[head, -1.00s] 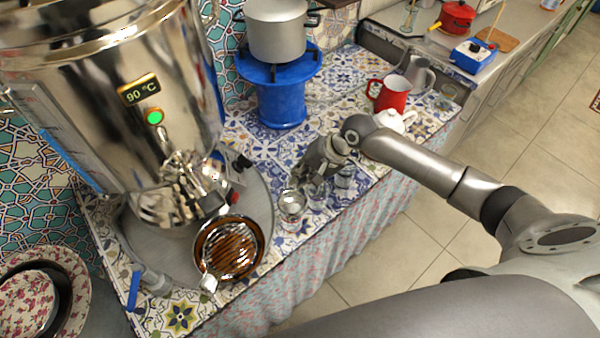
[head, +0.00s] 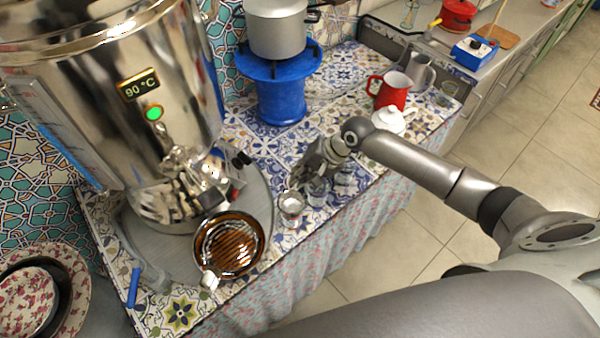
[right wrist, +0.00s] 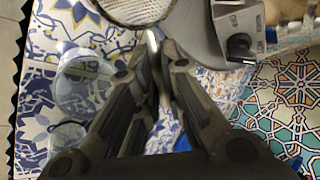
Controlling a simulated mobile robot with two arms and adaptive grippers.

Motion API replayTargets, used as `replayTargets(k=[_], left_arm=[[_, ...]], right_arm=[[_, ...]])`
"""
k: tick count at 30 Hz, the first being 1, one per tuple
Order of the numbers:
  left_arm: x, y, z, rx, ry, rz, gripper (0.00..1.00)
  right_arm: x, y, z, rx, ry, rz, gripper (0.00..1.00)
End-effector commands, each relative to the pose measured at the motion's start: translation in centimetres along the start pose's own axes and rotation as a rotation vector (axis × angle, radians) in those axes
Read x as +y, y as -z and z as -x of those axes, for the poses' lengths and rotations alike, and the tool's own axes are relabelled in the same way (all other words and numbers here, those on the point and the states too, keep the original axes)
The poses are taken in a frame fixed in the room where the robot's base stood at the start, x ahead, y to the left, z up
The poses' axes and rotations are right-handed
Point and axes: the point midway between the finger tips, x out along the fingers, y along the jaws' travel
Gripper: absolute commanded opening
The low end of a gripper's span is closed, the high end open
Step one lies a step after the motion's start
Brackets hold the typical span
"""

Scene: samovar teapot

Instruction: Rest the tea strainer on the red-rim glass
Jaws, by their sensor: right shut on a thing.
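My right gripper (head: 298,184) reaches over the tiled counter from the right. In the right wrist view its fingers (right wrist: 153,45) are closed together on the thin end of the tea strainer. The strainer's round mesh bowl (right wrist: 135,8) lies just beyond the fingertips, partly cut off by the top edge. In the head view the strainer (head: 291,203) appears as a small pale disc over a clear glass (head: 291,218). I cannot tell whether it touches the rim, and a red rim is not clearly visible. My left gripper is not in view.
Other clear glasses (right wrist: 85,85) stand beside the gripper. The steel samovar (head: 110,100) and a round brown ribbed vessel (head: 229,243) are at left.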

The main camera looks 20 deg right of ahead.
Motion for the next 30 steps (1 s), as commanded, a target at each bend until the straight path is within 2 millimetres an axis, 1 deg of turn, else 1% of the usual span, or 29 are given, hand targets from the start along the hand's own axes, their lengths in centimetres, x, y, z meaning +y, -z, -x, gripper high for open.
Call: replayTargets(k=[5,20,30], left_arm=[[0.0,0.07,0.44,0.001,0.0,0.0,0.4],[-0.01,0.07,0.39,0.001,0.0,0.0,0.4],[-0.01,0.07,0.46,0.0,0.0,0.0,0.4]], right_arm=[[0.08,-0.06,-0.1,0.0,0.0,-0.001,0.0],[0.17,-0.04,-0.23,0.0,0.0,0.0,0.0],[0.63,-0.04,-0.87,0.0,-0.001,-0.001,0.0]])
